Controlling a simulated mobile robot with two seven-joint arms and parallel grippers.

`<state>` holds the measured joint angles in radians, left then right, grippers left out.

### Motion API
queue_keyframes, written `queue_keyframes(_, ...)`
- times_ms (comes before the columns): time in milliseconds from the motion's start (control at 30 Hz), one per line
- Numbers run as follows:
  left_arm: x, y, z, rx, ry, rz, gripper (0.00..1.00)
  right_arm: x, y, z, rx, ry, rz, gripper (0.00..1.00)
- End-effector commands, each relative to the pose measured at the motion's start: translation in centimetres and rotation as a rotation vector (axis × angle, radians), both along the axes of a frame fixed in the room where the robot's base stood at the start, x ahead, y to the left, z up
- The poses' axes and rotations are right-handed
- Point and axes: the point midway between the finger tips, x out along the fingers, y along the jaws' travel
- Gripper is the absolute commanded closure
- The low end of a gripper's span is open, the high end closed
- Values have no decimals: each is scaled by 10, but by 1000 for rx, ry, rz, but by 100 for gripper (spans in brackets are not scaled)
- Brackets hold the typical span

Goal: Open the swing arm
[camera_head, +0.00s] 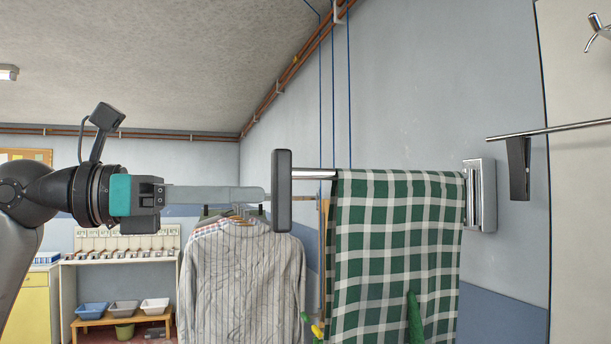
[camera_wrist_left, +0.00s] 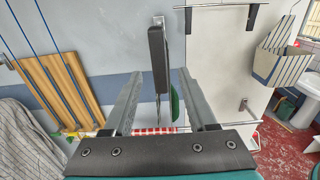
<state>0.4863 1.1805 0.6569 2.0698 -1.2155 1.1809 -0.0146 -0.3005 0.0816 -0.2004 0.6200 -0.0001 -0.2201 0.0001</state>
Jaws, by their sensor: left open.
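A chrome rail arm (camera_head: 313,174), which I take for the swing arm, juts from a wall bracket (camera_head: 481,195). A green-and-white checked cloth (camera_head: 395,250) hangs over it. Its free end has an upright dark end plate (camera_head: 281,190). My left gripper (camera_head: 262,195) points right, its fingertips just left of that plate in the head view. In the left wrist view the open fingers (camera_wrist_left: 160,73) lie on either side of the dark plate (camera_wrist_left: 158,58), with gaps on both sides. Contact cannot be made out. My right gripper is not in view.
A striped shirt (camera_head: 240,275) hangs below and behind the gripper. A second rod (camera_head: 560,129) with a dark plate (camera_head: 518,168) is at the right. Shelves (camera_head: 120,256) and basins (camera_head: 125,308) stand at the back left. Open air surrounds the gripper above.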

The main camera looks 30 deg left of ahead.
Motion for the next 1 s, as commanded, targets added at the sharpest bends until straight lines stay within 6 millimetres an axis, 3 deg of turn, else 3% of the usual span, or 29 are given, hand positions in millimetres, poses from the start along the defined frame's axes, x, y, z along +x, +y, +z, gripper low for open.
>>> queue_keyframes(100,17,-15,4,1,2,-2,43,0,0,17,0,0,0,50)
queue_keyframes(500,58,-50,3,-2,1,-2,43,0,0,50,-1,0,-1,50)
queue_keyframes(1000,67,-58,0,-3,0,-2,43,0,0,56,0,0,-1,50)
